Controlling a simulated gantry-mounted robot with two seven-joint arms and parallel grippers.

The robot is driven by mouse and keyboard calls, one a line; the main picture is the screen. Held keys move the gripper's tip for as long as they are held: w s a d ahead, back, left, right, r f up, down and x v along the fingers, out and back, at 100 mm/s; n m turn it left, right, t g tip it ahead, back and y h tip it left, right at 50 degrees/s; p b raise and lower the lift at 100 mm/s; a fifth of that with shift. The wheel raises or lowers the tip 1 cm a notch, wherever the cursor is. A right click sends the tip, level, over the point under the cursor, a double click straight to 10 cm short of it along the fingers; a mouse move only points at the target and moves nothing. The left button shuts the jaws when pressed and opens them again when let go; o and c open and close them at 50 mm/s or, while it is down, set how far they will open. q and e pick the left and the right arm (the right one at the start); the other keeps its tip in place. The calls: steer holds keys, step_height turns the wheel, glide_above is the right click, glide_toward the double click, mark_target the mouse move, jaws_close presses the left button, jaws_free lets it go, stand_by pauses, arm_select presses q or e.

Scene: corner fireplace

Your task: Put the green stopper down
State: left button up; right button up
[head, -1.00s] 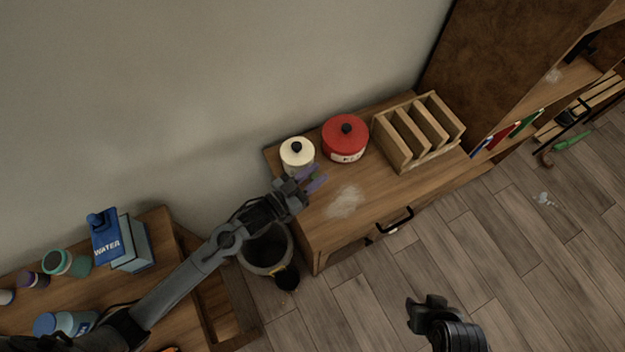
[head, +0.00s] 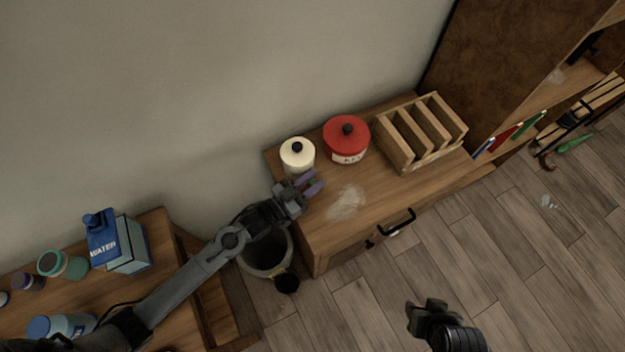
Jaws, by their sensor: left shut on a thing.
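My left gripper (head: 313,184) is over the left end of the wooden cabinet top (head: 385,195), just in front of the cream canister. Its purple-tipped fingers are closed on the green stopper (head: 312,182), of which only a small dark green bit shows between them. I cannot tell whether the stopper touches the cabinet top. My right gripper (head: 428,307) is low in the view, over the floor and away from the cabinet; its fingers are too dark to read.
A cream canister (head: 297,157), a red canister (head: 346,139) and a wooden slotted rack (head: 420,132) stand along the back of the cabinet. A pale smudge (head: 347,202) marks the bare front. A bin (head: 265,255) stands beside the cabinet, below my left arm.

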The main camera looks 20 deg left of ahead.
arm_select(q)
steer(key=o, duration=0.7)
steer(key=shift+f, duration=0.1)
steer(key=shift+r, duration=0.25)
steer(key=shift+s+a+f, duration=0.1)
steer(key=shift+s+a, duration=0.1)
steer(key=shift+s, duration=0.15)
steer(key=s+a+r+n+g+y, duration=0.1)
steer(key=s+a+g+y, duration=0.2)
steer(key=s, duration=0.4)
steer(key=s+a+r+n+g+y+p, duration=0.1)
steer(key=s+a+n+g+y, duration=0.1)
steer(key=s, duration=0.6)
steer(key=s+a+r+n+g+y, duration=0.1)
steer(key=s+a+g+y, duration=0.3)
steer(key=s+g, duration=0.2)
steer(key=shift+s+a+r+n+y+p, duration=0.1)
steer(key=shift+s+a+n+y+p, duration=0.1)
steer(key=shift+s, duration=0.25)
steer(key=shift+s+a+r+n+y+p, duration=0.1)
steer(key=shift+s+p, duration=0.05)
steer(key=shift+s, duration=0.3)
